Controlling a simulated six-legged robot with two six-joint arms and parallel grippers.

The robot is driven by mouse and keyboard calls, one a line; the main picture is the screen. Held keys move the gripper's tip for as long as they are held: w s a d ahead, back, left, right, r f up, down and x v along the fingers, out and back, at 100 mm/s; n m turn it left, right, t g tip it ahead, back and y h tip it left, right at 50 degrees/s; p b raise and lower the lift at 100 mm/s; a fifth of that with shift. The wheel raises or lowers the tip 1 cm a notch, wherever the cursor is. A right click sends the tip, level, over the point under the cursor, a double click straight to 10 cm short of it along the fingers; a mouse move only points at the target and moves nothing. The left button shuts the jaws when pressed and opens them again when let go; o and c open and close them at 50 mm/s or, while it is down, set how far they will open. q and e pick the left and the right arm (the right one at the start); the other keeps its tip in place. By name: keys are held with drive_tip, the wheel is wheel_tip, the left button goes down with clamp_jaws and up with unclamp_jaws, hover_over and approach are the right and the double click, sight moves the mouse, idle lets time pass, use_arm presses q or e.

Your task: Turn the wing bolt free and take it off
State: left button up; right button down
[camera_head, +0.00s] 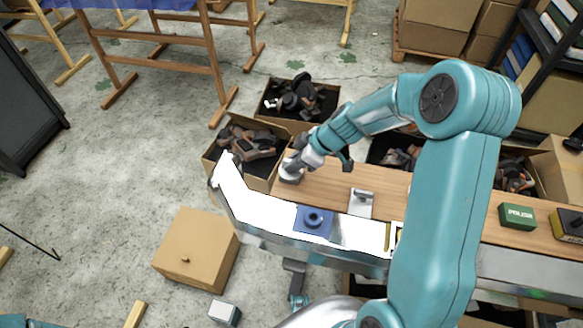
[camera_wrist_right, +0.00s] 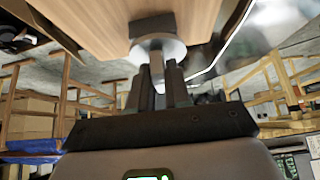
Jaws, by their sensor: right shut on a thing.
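My right gripper (camera_head: 298,163) reaches over the left end of the wooden bench. It is shut on the wing bolt, whose narrow grey tab (camera_wrist_right: 157,68) shows between the dark fingers (camera_wrist_right: 160,92) in the right wrist view. A pale round disc (camera_wrist_right: 158,49) sits at the tab's base, against a dark block (camera_wrist_right: 152,26) at the wood. In the head view the pale disc (camera_head: 291,173) shows just below the gripper. Whether the bolt's thread is still engaged is hidden.
A long white curved grille part (camera_head: 262,208) lies along the bench (camera_head: 335,183)'s front edge, with a blue block (camera_head: 313,220) and a pale bracket (camera_head: 361,202) there. Bins of dark parts (camera_head: 250,150) stand behind. A cardboard box (camera_head: 198,250) is on the floor.

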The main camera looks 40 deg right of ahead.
drive_tip(key=shift+r, duration=0.6)
drive_tip(key=shift+r+p, duration=0.5)
drive_tip(key=shift+r, duration=0.9)
